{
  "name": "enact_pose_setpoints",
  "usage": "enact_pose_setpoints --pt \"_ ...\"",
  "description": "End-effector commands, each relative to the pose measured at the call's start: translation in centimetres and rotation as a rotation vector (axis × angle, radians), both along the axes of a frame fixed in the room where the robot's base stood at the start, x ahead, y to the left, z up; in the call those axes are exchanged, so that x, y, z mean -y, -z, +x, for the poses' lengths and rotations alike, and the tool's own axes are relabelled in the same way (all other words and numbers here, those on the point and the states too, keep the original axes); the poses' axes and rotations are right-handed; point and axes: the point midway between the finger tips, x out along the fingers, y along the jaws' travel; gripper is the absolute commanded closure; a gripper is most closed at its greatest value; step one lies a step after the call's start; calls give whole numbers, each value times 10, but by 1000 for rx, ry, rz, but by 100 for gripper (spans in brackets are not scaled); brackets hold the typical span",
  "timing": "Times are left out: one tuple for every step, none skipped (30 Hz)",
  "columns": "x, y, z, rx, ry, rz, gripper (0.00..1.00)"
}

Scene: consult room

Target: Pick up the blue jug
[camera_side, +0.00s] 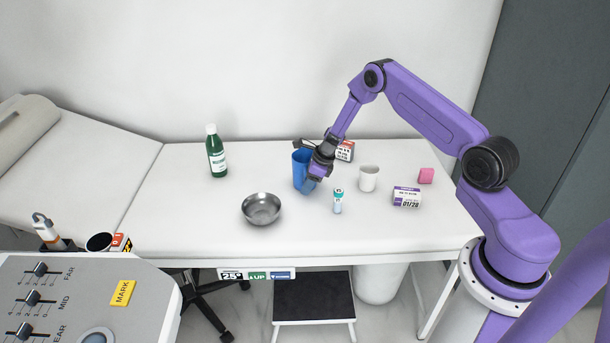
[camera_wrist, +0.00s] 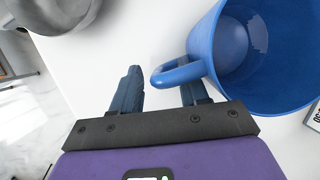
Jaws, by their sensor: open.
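The blue jug (camera_side: 299,170) stands upright on the white table, partly hidden behind my gripper in the side view. In the wrist view the jug (camera_wrist: 290,95) fills the upper right, its open top showing a blue inside. Its handle (camera_wrist: 178,73) points left, toward the space between my fingers. My gripper (camera_wrist: 160,85) is open, with one dark finger left of the handle and the other beneath or beside it. In the side view my gripper (camera_side: 316,178) is at the jug's right front. I cannot tell whether a finger touches the handle.
A metal bowl (camera_side: 262,209) stands left of the jug, and a green bottle (camera_side: 217,156) farther back left. A small vial (camera_side: 338,202), a white cup (camera_side: 368,179), a labelled box (camera_side: 407,197), a pink block (camera_side: 426,175) and another box (camera_side: 346,151) stand to the right.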

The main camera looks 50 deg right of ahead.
Motion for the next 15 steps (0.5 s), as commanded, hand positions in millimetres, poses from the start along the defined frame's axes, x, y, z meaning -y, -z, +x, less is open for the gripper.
enact_pose_setpoints --pt "-1 3 1 0 0 0 56" --pt "-1 3 1 0 0 0 56" --pt "-1 4 1 0 0 0 56" --pt "-1 4 2 0 0 0 56" --pt "-1 4 2 1 0 -1 56" --pt "-1 4 1 1 0 -1 56" --pt "-1 4 1 1 0 -1 56" --pt "-1 4 2 1 0 -1 56" --pt "-1 4 1 1 0 -1 56" --pt "-1 4 1 0 0 0 62" --pt "-1 4 1 0 0 0 72" --pt "-1 4 1 0 0 0 85" --pt "-1 4 1 0 0 0 95" --pt "-1 4 1 0 0 0 100" --pt "-1 4 1 0 0 0 100"
